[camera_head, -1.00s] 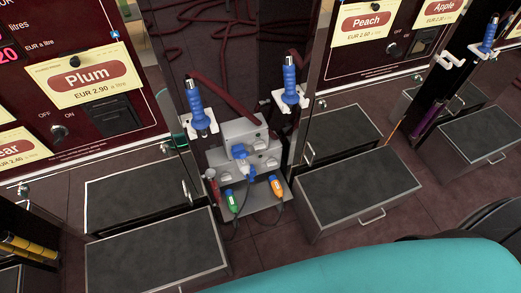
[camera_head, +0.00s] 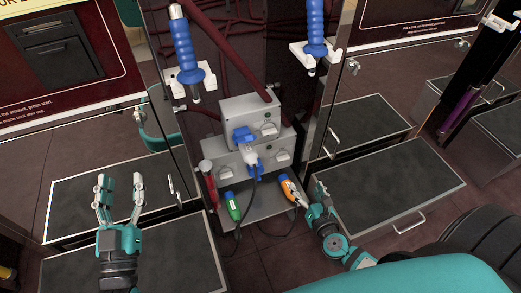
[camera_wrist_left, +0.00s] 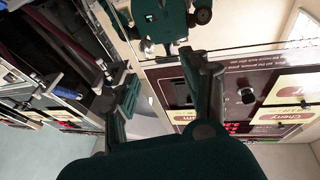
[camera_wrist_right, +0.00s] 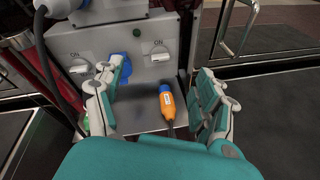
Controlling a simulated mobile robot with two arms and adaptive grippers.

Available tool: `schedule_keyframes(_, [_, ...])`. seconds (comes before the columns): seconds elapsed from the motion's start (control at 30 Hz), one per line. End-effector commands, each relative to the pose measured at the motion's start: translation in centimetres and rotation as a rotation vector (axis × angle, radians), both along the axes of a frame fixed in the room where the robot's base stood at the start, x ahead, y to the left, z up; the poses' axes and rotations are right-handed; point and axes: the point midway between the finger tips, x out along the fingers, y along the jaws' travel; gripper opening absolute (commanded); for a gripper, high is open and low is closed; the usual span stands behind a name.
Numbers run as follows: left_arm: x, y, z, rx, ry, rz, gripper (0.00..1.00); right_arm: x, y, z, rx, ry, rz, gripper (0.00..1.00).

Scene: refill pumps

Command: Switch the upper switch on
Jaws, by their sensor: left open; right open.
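The upper switch (camera_head: 268,129) is a small knob on the front of the upper grey box (camera_head: 249,106), right of a blue socket with a plug. Its setting is too small to read. The lower grey box (camera_head: 229,158) has two more switches, marked ON in the right wrist view (camera_wrist_right: 80,67). My right gripper (camera_head: 306,193) is open and empty, low and right of the boxes near an orange connector (camera_head: 290,187). In the right wrist view its fingers (camera_wrist_right: 160,78) spread before the lower box. My left gripper (camera_head: 120,190) is open and empty, left of the boxes.
Blue-handled nozzles (camera_head: 186,50) hang in white holders either side above the boxes. A green connector (camera_head: 232,206) lies on the shelf below, with dark cables. Dark-topped steps (camera_head: 385,182) flank the boxes. A dark red hose runs behind the upper box.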

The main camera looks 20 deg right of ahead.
Motion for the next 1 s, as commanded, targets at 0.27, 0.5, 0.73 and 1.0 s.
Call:
schedule_keyframes(0.27, [-4.8, 1.0, 8.5, -0.082, -0.287, -0.006, 0.48, 1.6, 2.8, 5.2, -0.357, -0.207, 0.149, 0.73])
schedule_keyframes(0.5, [-5.2, 1.1, 9.3, -0.086, -0.304, -0.007, 0.48, 3.7, 2.8, 6.0, -0.378, -0.223, 0.153, 0.73])
schedule_keyframes(0.73, [-5.2, 1.1, 9.4, -0.088, -0.312, -0.007, 0.48, 8.6, 2.5, 6.0, -0.374, -0.222, 0.152, 0.73])
schedule_keyframes(1.0, [-5.9, 1.1, 10.2, -0.108, -0.378, -0.011, 0.48, 14.5, 2.2, 5.9, -0.374, -0.222, 0.153, 0.73])
